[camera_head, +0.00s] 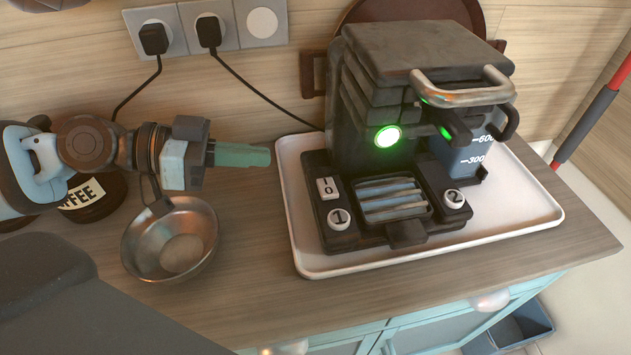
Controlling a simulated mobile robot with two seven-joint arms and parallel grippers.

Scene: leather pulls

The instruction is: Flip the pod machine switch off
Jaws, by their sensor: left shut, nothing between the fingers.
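The black pod machine (370,110) stands on a white tray (300,240), with a metal handle on its upper front right. A green light glows on its front. A white rocker switch (327,188) marked I and O sits on the left of the machine's base, above a round white button (339,219). My left gripper (262,156) comes in from the left with its greenish fingers shut and empty. In the picture its tips are at the tray's left edge, left of and above the switch, apart from it. My right gripper is not in view.
A metal pan (150,245) lies on the wooden counter (245,290) below my left gripper. A coffee jar (95,195) is partly hidden behind my arm. The counter's front left is clear.

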